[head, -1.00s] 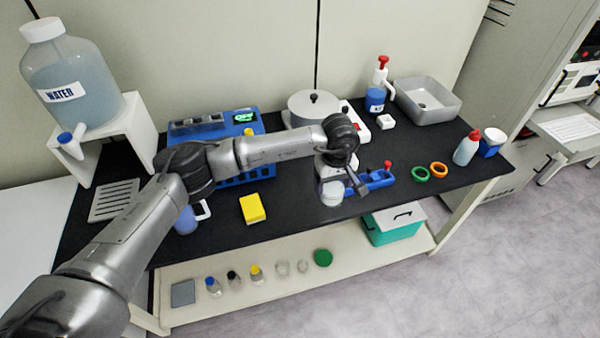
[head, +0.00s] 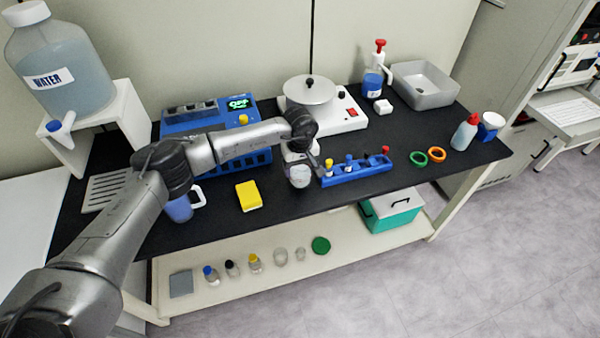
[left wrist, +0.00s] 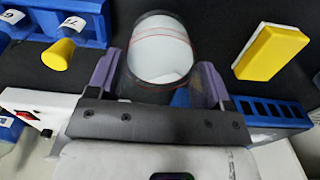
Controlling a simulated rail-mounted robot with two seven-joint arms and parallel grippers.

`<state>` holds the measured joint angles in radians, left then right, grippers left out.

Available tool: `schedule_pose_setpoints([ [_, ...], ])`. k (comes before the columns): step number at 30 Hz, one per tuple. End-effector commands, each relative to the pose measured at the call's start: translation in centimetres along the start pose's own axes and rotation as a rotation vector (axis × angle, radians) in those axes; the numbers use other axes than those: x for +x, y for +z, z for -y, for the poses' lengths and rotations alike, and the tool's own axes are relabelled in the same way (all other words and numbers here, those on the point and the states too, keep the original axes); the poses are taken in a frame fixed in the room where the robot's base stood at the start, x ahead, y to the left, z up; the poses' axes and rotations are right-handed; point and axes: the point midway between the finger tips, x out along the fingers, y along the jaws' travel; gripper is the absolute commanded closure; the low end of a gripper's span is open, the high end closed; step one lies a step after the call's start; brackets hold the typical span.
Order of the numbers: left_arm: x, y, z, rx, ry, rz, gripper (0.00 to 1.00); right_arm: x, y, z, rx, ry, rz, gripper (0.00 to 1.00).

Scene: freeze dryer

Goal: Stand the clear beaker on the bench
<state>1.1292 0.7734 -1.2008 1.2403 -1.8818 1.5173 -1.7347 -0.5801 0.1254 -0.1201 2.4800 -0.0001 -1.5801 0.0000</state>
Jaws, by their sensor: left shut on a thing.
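The clear beaker (head: 299,178) is at the end of my left arm, over or at the front part of the black bench (head: 350,215), just left of the blue rack. In the left wrist view the beaker (left wrist: 160,52) sits between the two purple-grey fingers of my left gripper (left wrist: 158,82), which is shut on it. In the head view the left gripper (head: 303,167) partly hides behind its own arm and the beaker. I cannot tell whether the beaker's base touches the bench. My right gripper is out of view.
A blue rack (head: 350,176) with coloured-cap vials stands close right of the beaker. A yellow sponge (head: 248,196) lies to its left. Bench between sponge and beaker is clear.

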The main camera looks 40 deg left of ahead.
Motion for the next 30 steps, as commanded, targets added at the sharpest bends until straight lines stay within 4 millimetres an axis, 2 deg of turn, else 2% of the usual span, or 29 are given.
schedule_pose_setpoints([
  [3, 1.8, 0.0, 0.0, -0.001, -0.001, 0.002, 0.58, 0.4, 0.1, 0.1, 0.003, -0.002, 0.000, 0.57],
  [6, 2.5, 0.0, 0.0, -0.001, 0.000, 0.001, 0.58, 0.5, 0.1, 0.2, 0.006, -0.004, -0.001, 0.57],
  [18, 2.8, 0.0, 0.0, -0.001, 0.001, 0.000, 0.58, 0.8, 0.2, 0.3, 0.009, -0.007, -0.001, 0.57],
  [19, 2.9, 0.0, 0.0, -0.001, 0.000, 0.000, 0.26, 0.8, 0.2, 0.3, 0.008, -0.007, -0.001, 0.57],
  [27, 2.8, 0.0, 0.0, -0.001, 0.000, 0.001, 0.02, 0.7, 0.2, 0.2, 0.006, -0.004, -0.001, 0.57],
  [30, 2.8, 0.0, 0.0, -0.001, 0.000, 0.001, 0.02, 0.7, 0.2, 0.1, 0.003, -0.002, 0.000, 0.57],
])
